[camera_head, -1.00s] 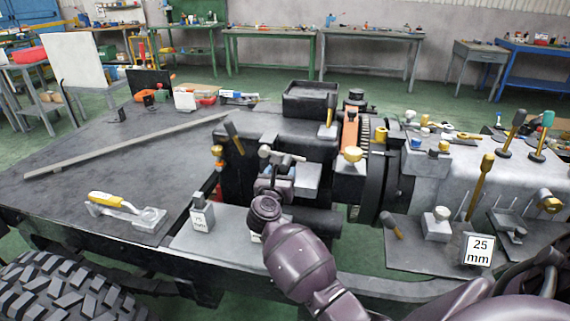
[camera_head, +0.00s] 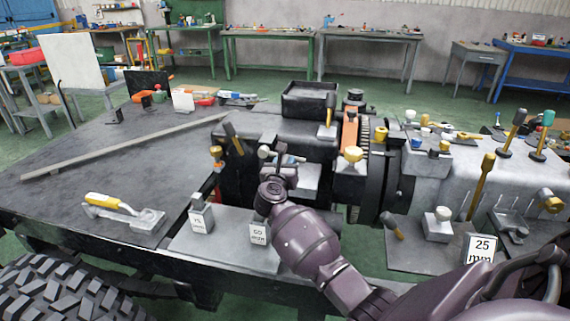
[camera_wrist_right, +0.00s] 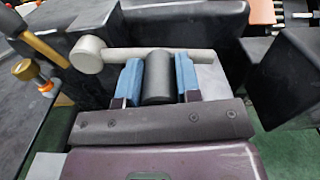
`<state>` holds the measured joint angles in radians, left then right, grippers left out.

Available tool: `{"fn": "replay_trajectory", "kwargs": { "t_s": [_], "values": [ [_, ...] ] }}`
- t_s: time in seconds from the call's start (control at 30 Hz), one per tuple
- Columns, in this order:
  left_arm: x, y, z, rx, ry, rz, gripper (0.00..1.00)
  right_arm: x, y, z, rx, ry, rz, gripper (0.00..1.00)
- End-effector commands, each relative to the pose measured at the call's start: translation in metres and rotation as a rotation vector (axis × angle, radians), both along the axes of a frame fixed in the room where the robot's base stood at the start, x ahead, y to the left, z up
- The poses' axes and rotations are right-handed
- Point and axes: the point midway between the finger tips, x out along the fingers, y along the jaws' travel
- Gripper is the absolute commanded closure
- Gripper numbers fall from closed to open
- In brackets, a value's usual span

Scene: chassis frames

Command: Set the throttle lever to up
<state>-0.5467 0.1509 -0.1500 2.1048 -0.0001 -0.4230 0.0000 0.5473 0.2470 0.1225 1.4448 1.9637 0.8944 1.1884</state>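A grey lever bar (camera_wrist_right: 190,57) with a round knob at its left end and a black cylindrical grip (camera_wrist_right: 158,80) shows in the right wrist view. It looks like the throttle lever, but no label shows. The bar lies nearly level, and the grip points toward the wrist camera. The blue pads of my right gripper (camera_wrist_right: 158,84) flank the grip with no clear gap on either side, so it looks clamped. In the head view my right gripper (camera_head: 276,170) is at this lever, whose round knob (camera_head: 263,152) shows left of it. My left gripper is not in view.
A black-handled lever (camera_head: 233,138) and a gold knob (camera_head: 216,152) stand just left. Other levers and a 25 mm block (camera_head: 480,248) are at right.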

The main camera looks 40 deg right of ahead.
Motion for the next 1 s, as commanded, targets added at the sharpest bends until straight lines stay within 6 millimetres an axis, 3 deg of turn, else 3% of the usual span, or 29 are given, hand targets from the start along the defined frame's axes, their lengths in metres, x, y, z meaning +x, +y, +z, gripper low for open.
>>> {"fn": "replay_trajectory", "kwargs": {
  "t_s": [0.03,0.17,0.47,0.73,1.0],
  "values": [
    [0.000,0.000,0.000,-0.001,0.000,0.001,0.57,0.000,0.000,0.000,0.000,0.000,0.000,0.81],
    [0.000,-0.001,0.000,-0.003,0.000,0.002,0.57,0.000,0.000,0.000,0.000,0.000,0.000,1.00],
    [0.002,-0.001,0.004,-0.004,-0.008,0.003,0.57,0.000,0.000,0.003,-0.012,0.013,0.000,1.00],
    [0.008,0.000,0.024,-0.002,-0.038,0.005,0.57,0.000,0.000,0.019,-0.093,0.106,-0.001,1.00],
    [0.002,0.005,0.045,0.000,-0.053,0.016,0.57,0.002,0.003,0.039,-0.247,0.286,0.000,1.00]
  ]
}}
